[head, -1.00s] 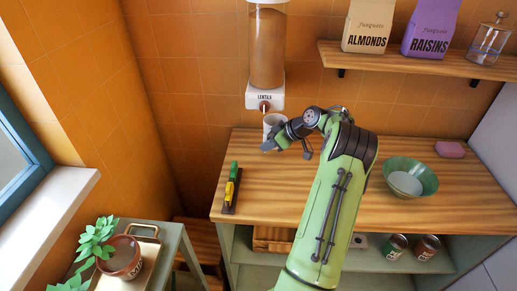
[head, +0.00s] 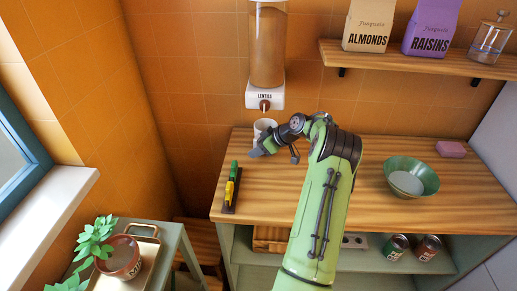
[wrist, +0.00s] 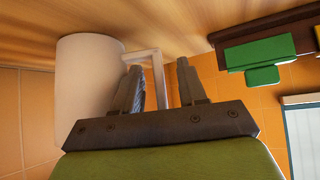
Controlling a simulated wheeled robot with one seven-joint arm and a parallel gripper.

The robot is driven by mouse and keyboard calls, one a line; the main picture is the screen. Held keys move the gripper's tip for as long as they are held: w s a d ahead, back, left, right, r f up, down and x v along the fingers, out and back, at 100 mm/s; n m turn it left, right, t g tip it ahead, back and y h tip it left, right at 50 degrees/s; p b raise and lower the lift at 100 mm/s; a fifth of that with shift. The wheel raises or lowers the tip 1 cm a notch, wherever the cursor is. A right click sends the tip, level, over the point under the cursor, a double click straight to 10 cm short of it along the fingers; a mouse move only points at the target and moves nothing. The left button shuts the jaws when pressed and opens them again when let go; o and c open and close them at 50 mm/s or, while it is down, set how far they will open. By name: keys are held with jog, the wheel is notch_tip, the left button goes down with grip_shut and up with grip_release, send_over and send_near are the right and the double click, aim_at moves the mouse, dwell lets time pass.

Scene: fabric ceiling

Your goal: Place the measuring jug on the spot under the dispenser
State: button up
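The white measuring jug (head: 262,127) is at the back left of the wooden counter, below the nozzle of the lentils dispenser (head: 265,95) in the head view. It appears upright on the counter. My gripper (head: 257,152) is in front of the jug and partly covers it. In the wrist view, the jug (wrist: 88,95) is left of my gripper (wrist: 160,85), with its handle (wrist: 155,58) beside the left finger and reaching into the gap. The fingers are apart and do not clamp the handle. No marked spot can be made out under the jug.
A dark holder with green and yellow pieces (head: 231,187) stands at the counter's left edge, close to my gripper. A green bowl (head: 411,179) and a pink block (head: 450,149) are on the right. The counter (head: 375,205) between is mostly clear.

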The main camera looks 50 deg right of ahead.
jog(key=shift+r, duration=0.1)
jog(key=p+v, duration=0.2)
jog(key=v, duration=1)
jog(key=w+a+r+g, duration=0.1)
jog(key=a+r, duration=0.3)
jog(key=a, duration=0.5)
jog(key=a+r+g+h, duration=0.1)
jog(key=a+r, duration=0.2)
jog(key=a, duration=0.7)
jog(key=w+a+r+g, duration=0.15)
jog(key=a+r, duration=0.25)
jog(key=a, duration=0.5)
jog(key=s+a+m, duration=0.1)
jog(key=s+a, duration=0.5)
jog(key=s, duration=0.4)
jog(key=s+a+f+m+h, duration=0.1)
jog(key=s+a+m, duration=0.1)
jog(key=s+a, duration=0.4)
jog(key=s, duration=0.4)
jog(key=shift+f, duration=0.3)
jog(key=shift+s+t, duration=0.15)
jog(key=shift+t, duration=0.1)
jog(key=shift+d, duration=0.1)
